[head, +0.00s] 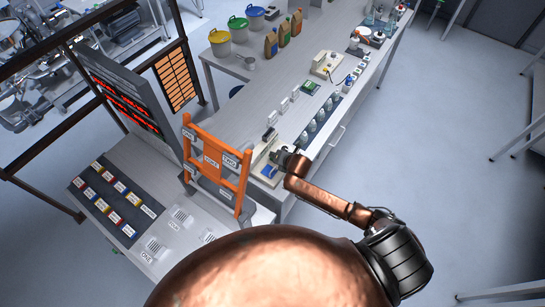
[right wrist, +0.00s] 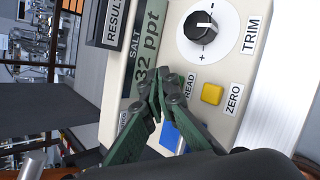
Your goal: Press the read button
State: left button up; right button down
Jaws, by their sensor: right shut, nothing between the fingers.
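The salt meter (head: 263,160) stands on the bench in the head view, with my right gripper (head: 281,156) at its right side. In the right wrist view its panel (right wrist: 222,72) fills the right half. The READ label (right wrist: 190,85) lies just right of my right gripper's fingertips (right wrist: 170,88). The green fingers are shut and empty over the panel. They cover the area left of that label, so no button shows there; contact cannot be told. A yellow button (right wrist: 212,94) sits by the ZERO label (right wrist: 234,98). A blue part (right wrist: 169,136) shows partly behind the fingers. My left gripper is out of view.
The TRIM knob (right wrist: 202,27) and a display (right wrist: 147,48) ending in "2 ppt" are close by. An orange frame (head: 212,160) stands left of the meter in the head view. Bottles (head: 312,125) stand farther along the bench.

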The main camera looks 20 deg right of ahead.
jog(key=shift+r, duration=0.35)
jog(key=shift+r, duration=0.1)
notch_tip(320, 180, up, 3)
jog(key=p, duration=0.3)
jog(key=shift+r, duration=0.25)
jog(key=shift+r+p, duration=0.35)
jog(key=shift+r, duration=0.35)
